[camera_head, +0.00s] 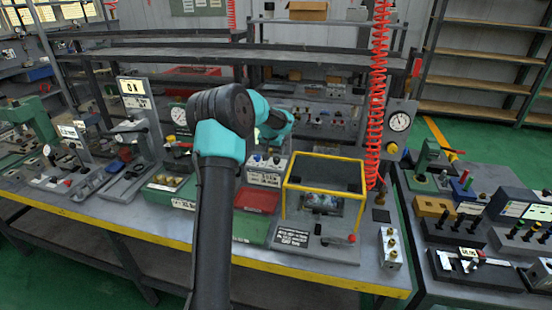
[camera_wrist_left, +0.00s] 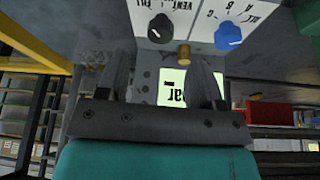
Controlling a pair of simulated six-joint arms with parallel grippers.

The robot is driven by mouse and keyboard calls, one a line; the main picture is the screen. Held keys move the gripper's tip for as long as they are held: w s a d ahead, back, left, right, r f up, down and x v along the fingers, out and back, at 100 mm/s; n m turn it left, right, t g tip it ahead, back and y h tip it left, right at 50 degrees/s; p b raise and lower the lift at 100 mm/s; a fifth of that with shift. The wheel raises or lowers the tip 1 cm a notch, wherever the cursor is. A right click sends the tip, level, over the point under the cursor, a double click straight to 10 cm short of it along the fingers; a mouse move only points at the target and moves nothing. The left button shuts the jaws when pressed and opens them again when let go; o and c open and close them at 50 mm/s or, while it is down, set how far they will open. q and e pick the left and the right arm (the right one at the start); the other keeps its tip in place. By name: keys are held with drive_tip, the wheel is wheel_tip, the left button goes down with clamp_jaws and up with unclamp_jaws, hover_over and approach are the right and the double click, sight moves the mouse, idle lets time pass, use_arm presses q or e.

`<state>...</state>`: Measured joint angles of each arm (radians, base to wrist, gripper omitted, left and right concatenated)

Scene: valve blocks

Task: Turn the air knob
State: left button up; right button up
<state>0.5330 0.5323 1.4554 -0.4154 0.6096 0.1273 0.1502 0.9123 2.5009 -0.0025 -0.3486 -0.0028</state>
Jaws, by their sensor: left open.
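My left gripper (camera_wrist_left: 163,78) is open in the left wrist view, with its two dark fingers apart and nothing between them. Two knobs stand beyond the fingertips on white labelled panels: a black knob (camera_wrist_left: 160,28) and a blue knob (camera_wrist_left: 228,36). Their lettering is upside down, and I cannot tell which is the air knob. A brass fitting (camera_wrist_left: 183,53) sits between the panels. A lit display reading "bar" (camera_wrist_left: 172,90) shows between the fingers. In the head view, my left arm reaches over the bench and its fingers cannot be made out. A white knob block (camera_head: 268,168) stands beside my wrist.
A yellow-framed machine (camera_head: 325,161) stands right of my arm, with a red tray (camera_head: 257,200) at its left. A red coiled hose (camera_head: 377,90) hangs behind it. A dial gauge (camera_head: 399,122) stands at the right. The bench is crowded on both sides.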

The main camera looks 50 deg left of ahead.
sight(276, 159)
use_arm(q)
drive_tip(key=x, duration=0.6)
drive_tip(key=c, duration=0.9)
drive_tip(key=shift+n, duration=0.4)
drive_tip(key=shift+d+f+n+g+y, duration=0.1)
drive_tip(key=shift+n+g+y, duration=0.3)
drive_tip(key=shift+n, duration=0.7)
drive_tip(key=shift+c, duration=0.2)
